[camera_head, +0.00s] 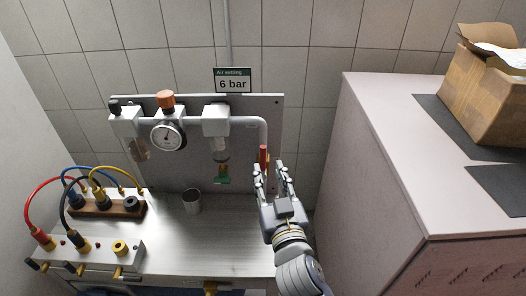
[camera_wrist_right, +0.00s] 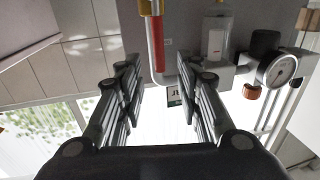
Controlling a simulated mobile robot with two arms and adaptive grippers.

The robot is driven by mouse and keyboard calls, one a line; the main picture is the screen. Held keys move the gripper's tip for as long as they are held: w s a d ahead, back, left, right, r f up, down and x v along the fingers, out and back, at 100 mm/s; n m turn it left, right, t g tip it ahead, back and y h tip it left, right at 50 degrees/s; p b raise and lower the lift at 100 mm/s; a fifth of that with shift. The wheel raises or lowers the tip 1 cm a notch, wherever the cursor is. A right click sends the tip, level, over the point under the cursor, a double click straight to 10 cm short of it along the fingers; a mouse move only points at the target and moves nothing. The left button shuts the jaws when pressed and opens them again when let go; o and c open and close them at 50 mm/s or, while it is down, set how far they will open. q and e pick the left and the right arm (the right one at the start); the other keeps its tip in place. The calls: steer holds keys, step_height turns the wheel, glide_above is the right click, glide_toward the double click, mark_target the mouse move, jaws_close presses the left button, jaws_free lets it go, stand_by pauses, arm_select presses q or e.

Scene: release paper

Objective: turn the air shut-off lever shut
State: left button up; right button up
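The red lever (camera_head: 264,154) is on the right-hand downpipe of the air panel and points up in the head view. In the right wrist view, which looks turned over, the red lever (camera_wrist_right: 157,48) reaches in from the top beside a brass fitting (camera_wrist_right: 150,7). My right gripper (camera_head: 271,168) is open just in front of the lever. In the wrist view the lever's end appears between the tips of the right gripper (camera_wrist_right: 160,75), with a gap on both sides. I cannot tell how deep it sits between them. My left gripper is not in view.
The panel carries a pressure gauge (camera_head: 168,136), an orange knob (camera_head: 166,99) and a "6 bar" sign (camera_head: 232,82). A large pale cabinet (camera_head: 375,170) stands close on the right, with a cardboard box (camera_head: 485,95) on top.

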mark_target(264, 156)
steer(key=w, duration=0.2)
steer(key=w+a+p, duration=0.1)
steer(key=w, duration=0.5)
steer(key=shift+w+a+p, duration=0.1)
steer(key=shift+a+p, duration=0.15)
steer(key=shift+p, duration=0.05)
steer(key=shift+f, duration=0.1)
steer(key=shift+c, duration=0.4)
jaws_close()
